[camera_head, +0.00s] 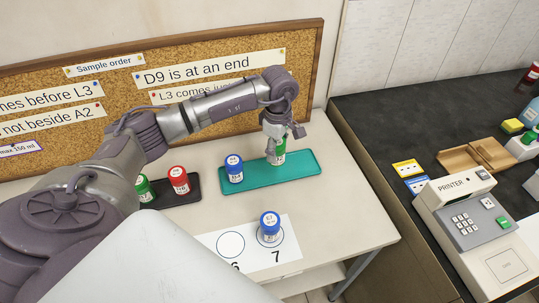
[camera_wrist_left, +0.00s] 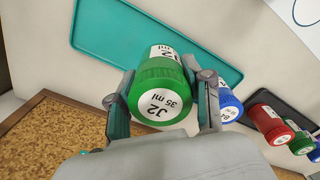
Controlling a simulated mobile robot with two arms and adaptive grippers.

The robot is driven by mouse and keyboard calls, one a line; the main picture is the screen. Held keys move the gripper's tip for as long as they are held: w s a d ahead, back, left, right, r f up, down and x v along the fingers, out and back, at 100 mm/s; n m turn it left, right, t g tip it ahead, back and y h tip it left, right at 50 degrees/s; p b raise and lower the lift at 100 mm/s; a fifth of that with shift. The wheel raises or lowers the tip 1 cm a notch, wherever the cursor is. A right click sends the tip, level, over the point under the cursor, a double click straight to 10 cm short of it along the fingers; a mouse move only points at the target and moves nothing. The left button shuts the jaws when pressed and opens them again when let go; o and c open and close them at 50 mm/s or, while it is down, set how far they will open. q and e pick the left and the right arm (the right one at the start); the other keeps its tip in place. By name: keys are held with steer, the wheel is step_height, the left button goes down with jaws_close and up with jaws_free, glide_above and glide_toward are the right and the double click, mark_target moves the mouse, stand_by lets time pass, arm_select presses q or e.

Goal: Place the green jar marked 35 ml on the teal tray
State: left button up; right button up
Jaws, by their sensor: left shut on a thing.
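The green jar (camera_head: 279,155), whose lid reads J2 35 ml in the left wrist view (camera_wrist_left: 163,96), is between the fingers of my left gripper (camera_head: 275,140). The gripper is shut on it, one finger on each side. The jar is upright over the middle-right part of the teal tray (camera_head: 297,169). I cannot tell whether its base touches the tray. A blue-capped jar (camera_head: 234,170) stands at the tray's left end. The tray also shows in the left wrist view (camera_wrist_left: 100,28). My right gripper is not in view.
A black tray (camera_head: 197,198) left of the teal one holds a red jar (camera_head: 179,181) and a green jar (camera_head: 144,187). Another blue-capped jar (camera_head: 269,225) stands on circle 7 of a white sheet (camera_head: 255,262). A cork board (camera_head: 225,50) rises behind. The teal tray's right end is clear.

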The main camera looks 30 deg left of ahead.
arm_select(q)
steer(key=shift+s+a+f, duration=0.1)
steer(key=shift+a+f, duration=0.35)
steer(key=shift+a, duration=0.3)
steer(key=shift+a+f, duration=0.25)
steer(key=shift+a+f+p, duration=0.1)
steer(key=shift+f+p, duration=0.3)
step_height(320, 180, down, 2)
steer(key=shift+s+f+p, duration=0.1)
steer(key=shift+f+p, duration=0.15)
steer(key=shift+p, duration=0.2)
steer(key=shift+f, duration=0.6)
steer(key=o, duration=1.2)
steer(key=shift+c, duration=0.2)
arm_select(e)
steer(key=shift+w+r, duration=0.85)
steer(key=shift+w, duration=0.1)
